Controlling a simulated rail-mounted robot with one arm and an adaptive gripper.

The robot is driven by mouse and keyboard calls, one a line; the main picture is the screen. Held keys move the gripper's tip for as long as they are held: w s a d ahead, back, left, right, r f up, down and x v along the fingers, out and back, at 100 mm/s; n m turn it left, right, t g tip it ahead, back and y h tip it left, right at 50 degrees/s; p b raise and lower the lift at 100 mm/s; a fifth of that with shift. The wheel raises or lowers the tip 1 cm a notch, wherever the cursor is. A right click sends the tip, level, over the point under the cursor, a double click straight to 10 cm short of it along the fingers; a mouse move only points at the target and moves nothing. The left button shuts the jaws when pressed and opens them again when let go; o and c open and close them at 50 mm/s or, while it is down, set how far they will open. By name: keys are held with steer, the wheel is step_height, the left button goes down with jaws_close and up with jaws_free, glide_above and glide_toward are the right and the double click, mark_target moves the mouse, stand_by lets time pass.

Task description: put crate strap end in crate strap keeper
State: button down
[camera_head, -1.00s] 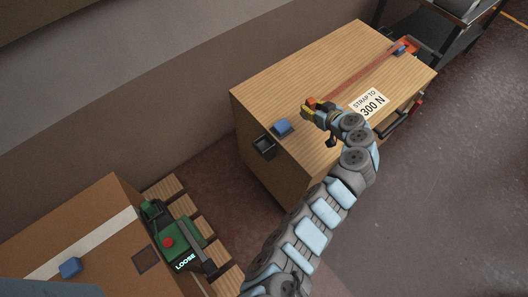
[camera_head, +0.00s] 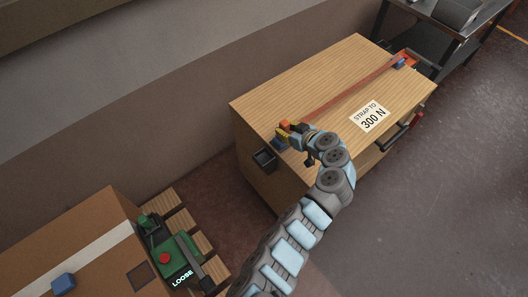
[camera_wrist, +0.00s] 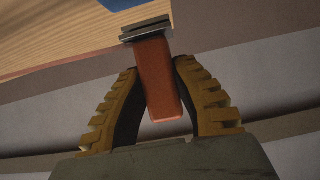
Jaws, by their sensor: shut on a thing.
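The red strap (camera_head: 340,92) runs along the top of the wooden crate (camera_head: 300,75) from the far right to my gripper (camera_head: 284,132). My gripper is shut on the strap end, near the crate's left top edge. In the wrist view the red strap end (camera_wrist: 160,85) lies between the yellow-and-black fingers, with a grey metal piece (camera_wrist: 146,29) at its far end. A dark, box-like holder (camera_head: 264,160), which looks like the keeper, is on the crate's left face, just left of and below my gripper. My gripper partly hides a blue corner piece (camera_head: 279,144).
A red ratchet (camera_head: 408,58) and a blue piece sit at the crate's far right. A "STRAP TO 300 N" label (camera_head: 369,115) is on top. A cardboard box (camera_head: 85,235) and a green "LOOSE" tool (camera_head: 170,250) are lower left. The floor at right is clear.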

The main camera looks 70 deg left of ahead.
steer(key=shift+s+f, duration=1.8)
steer(key=shift+s, duration=0.15)
steer(key=shift+s+f, duration=1.75)
steer(key=shift+s, duration=0.15)
step_height(320, 180, down, 2)
steer(key=shift+s, duration=0.15)
steer(key=shift+f, duration=0.55)
steer(key=shift+f+b, duration=0.15)
steer(key=shift+b, duration=0.2)
steer(key=c, duration=1)
jaws_free()
steer(key=shift+o, duration=0.2)
